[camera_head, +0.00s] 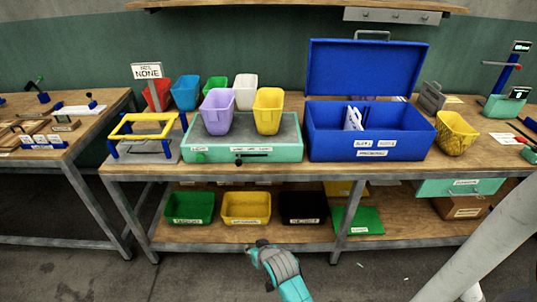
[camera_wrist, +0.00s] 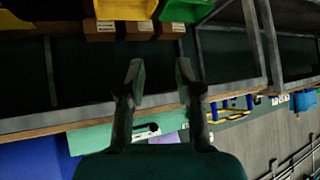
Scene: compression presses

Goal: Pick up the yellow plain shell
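A smooth yellow shell (camera_head: 268,111), cup-shaped, stands upright on the mint-green box (camera_head: 232,154) on the middle bench. A purple shell (camera_head: 218,111) stands to its left. Another yellow shell (camera_head: 456,134), with a patterned wall, sits on the bench top right of the blue case. My gripper (camera_head: 261,246) is low in front of the bench, below and well apart from the shells. In the wrist view my gripper (camera_wrist: 158,70) has its fingers spread with nothing between them. The yellow plain shell cannot be made out in the wrist view.
Red (camera_head: 158,94), blue (camera_head: 185,93), green (camera_head: 215,86) and white (camera_head: 245,92) shells stand behind the box. An open blue case (camera_head: 367,142) stands right; a yellow frame (camera_head: 143,126) stands left. Labelled green (camera_head: 190,207), yellow (camera_head: 246,207) and black (camera_head: 303,207) bins are on the lower shelf.

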